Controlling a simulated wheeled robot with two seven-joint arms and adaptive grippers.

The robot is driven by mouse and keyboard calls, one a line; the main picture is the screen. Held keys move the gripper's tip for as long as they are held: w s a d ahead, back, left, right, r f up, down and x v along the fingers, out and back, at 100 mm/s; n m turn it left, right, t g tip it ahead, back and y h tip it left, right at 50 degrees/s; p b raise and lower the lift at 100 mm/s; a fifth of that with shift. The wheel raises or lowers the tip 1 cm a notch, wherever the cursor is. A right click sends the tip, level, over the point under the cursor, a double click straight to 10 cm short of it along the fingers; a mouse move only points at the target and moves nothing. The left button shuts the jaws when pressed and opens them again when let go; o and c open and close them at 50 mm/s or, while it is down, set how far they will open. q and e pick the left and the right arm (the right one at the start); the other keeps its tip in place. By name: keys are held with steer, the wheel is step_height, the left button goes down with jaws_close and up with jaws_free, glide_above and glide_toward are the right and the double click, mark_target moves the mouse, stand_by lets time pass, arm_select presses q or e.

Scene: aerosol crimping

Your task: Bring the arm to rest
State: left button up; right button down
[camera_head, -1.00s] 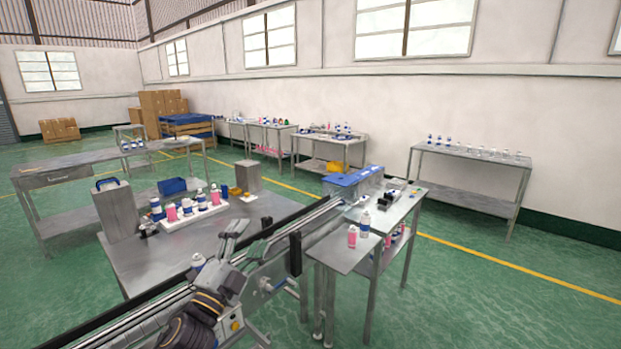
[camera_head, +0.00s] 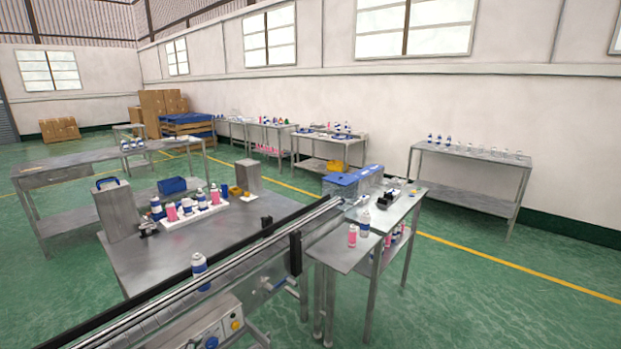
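Neither of my grippers shows in the head view now, and no part of my arms is visible. A white and blue can (camera_head: 199,266) stands upright on or just behind the conveyor (camera_head: 262,252); I cannot tell which. A white rack (camera_head: 190,221) holds several pink, white and blue cans on the metal table (camera_head: 170,262). A pink can (camera_head: 352,236) and a white and blue can (camera_head: 364,224) stand upright on the small side table (camera_head: 343,254).
The conveyor runs diagonally across the front, with a control box (camera_head: 212,330) at its near side. A blue-lidded machine (camera_head: 352,182) stands at its far end. A metal box (camera_head: 117,209) stands at the table's left. Green floor is open at the right.

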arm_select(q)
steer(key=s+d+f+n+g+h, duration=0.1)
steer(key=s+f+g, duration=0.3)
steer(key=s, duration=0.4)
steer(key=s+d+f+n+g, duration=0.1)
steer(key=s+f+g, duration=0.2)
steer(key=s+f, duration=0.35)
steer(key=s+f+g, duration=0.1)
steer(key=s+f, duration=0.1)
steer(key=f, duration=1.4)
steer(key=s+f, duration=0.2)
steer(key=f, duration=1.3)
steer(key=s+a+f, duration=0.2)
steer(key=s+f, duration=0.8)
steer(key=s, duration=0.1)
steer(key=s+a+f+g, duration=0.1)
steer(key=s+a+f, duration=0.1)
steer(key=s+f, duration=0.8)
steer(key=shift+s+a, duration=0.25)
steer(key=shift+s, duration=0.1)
